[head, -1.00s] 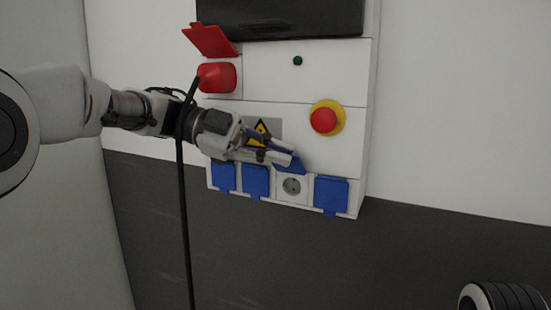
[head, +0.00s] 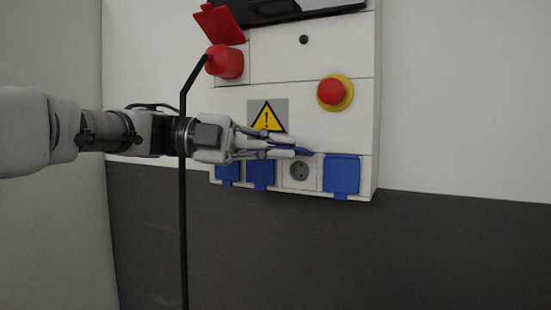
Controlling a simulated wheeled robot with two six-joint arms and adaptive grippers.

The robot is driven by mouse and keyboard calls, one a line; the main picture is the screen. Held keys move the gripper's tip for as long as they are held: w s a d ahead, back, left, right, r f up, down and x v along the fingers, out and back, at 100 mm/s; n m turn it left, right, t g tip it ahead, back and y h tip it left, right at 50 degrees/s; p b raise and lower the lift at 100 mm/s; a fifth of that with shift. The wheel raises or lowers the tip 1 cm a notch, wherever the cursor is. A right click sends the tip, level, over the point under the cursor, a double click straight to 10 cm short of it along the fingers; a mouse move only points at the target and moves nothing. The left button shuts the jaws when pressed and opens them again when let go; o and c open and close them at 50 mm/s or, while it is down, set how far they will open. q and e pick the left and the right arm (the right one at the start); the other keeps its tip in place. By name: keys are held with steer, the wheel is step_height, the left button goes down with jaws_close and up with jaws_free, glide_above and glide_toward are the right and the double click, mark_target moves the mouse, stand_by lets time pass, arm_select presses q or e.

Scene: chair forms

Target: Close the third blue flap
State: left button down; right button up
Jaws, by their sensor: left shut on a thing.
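The third blue flap (head: 304,151) is raised above its grey round socket (head: 299,171), which shows uncovered. I see the flap nearly edge-on, partly behind my fingers. My left gripper (head: 292,147) reaches in from the left and is shut on the flap, with its fingertips at the flap. The first blue flap (head: 228,172), second blue flap (head: 261,175) and fourth blue flap (head: 341,175) hang down over their sockets. My right gripper is not in view.
A red plug (head: 225,62) with a black cable (head: 183,230) sits under an open red flap (head: 219,23). The cable hangs down past my left arm. A red emergency button (head: 331,92) and a warning sign (head: 267,117) are above the sockets.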

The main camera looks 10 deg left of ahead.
arm_select(q)
steer(key=shift+f, duration=0.1)
steer(key=c, duration=1.5)
jaws_free()
steer(key=shift+d, duration=0.1)
steer(key=shift+o, duration=0.9)
steer(key=shift+d, duration=0.4)
steer(key=a+r, duration=0.1)
steer(key=a, duration=1.1)
steer(key=shift+s+r, duration=0.15)
steer(key=shift+s, duration=0.25)
